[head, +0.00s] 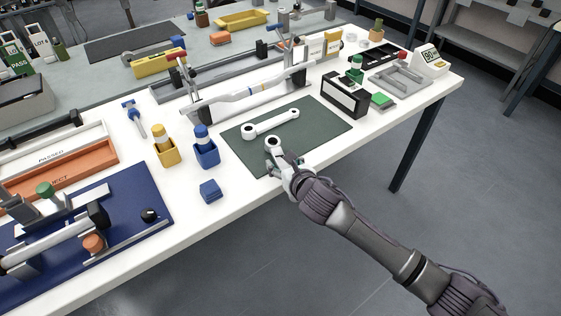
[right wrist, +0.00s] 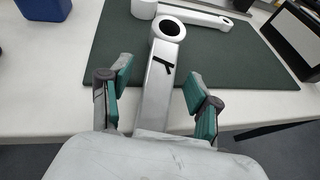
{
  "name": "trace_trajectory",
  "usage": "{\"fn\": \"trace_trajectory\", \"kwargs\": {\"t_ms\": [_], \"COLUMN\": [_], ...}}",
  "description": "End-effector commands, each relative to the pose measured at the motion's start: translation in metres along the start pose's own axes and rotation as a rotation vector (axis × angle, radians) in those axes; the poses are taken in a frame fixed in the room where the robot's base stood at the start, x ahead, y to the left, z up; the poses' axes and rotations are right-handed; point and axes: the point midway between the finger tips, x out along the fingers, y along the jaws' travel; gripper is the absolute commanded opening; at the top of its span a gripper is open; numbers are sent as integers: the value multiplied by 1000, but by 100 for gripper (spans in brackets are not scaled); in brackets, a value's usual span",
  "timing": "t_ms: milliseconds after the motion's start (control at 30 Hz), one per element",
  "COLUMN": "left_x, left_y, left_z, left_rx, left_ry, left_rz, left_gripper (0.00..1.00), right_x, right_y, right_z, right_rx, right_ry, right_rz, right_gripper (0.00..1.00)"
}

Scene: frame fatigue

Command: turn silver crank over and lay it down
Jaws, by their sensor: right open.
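One silver crank (head: 273,144) is at the front edge of the dark green mat (head: 315,140), its round eye pointing away from me. In the right wrist view this crank (right wrist: 158,82) has a black mark on its arm and runs between my green-padded fingers. My right gripper (head: 285,165) is open around it, with a gap on each side (right wrist: 158,90). The crank's near end is hidden behind the gripper body. A second silver crank (head: 272,123) lies farther back on the mat; it also shows in the right wrist view (right wrist: 205,17). My left gripper is not in view.
A blue bin (head: 206,153) and a yellow bin (head: 166,152) stand left of the mat. A black box (head: 345,98) stands at its right. White tabletop is free near the front edge.

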Motion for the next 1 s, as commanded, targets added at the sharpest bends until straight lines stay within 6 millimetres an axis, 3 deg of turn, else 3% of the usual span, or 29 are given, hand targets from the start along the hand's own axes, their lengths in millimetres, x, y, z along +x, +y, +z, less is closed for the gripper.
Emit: {"fn": "trace_trajectory", "kwargs": {"t_ms": [133,500,1000], "left_x": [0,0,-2], "left_y": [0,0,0], "left_z": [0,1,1], "left_rx": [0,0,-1], "left_ry": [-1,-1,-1], "left_rz": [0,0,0], "left_gripper": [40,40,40], "right_x": [0,0,-4], "right_y": [0,0,0], "right_z": [0,0,11], "right_rx": [0,0,-2], "right_ry": [0,0,-4], "right_rz": [0,0,0], "right_gripper": [62,0,0]}}
